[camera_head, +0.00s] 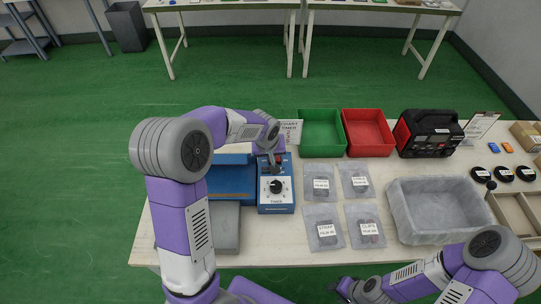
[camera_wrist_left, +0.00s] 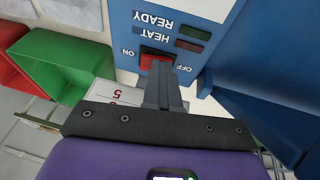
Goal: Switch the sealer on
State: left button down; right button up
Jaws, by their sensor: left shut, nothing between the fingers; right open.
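The blue sealer (camera_head: 232,178) stands on the table, with its control box (camera_head: 276,200) and black timer dial (camera_head: 277,186) on the right side. In the left wrist view the panel (camera_wrist_left: 130,20) shows a red rocker switch (camera_wrist_left: 150,61) between the labels ON and OFF. The HEAT and READY lamps (camera_wrist_left: 190,38) look dark. My left gripper (camera_head: 276,164) is shut and empty, pointing down at the panel. Its fingertips (camera_wrist_left: 163,66) cover part of the switch; I cannot tell whether they touch it. My right gripper (camera_head: 343,289) is open and empty at the front edge.
A green bin (camera_head: 321,148) and a red bin (camera_head: 368,148) stand right of the sealer. Several labelled bags (camera_head: 325,225) lie in front of them. A grey tub (camera_head: 440,237) and a red-black charger (camera_head: 428,150) stand further right. My left arm passes over the sealer's left side.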

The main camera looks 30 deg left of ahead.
pick_arm(q)
notch_tip(320, 180, up, 4)
jog(key=p, duration=0.3)
jog(key=shift+a+r, duration=0.15)
jog(key=shift+r, duration=0.05)
jog(key=p+v, duration=0.2)
jog(key=v, duration=0.7)
jog(key=shift+s+a+r, duration=0.25)
jog(key=shift+s+a, duration=0.1)
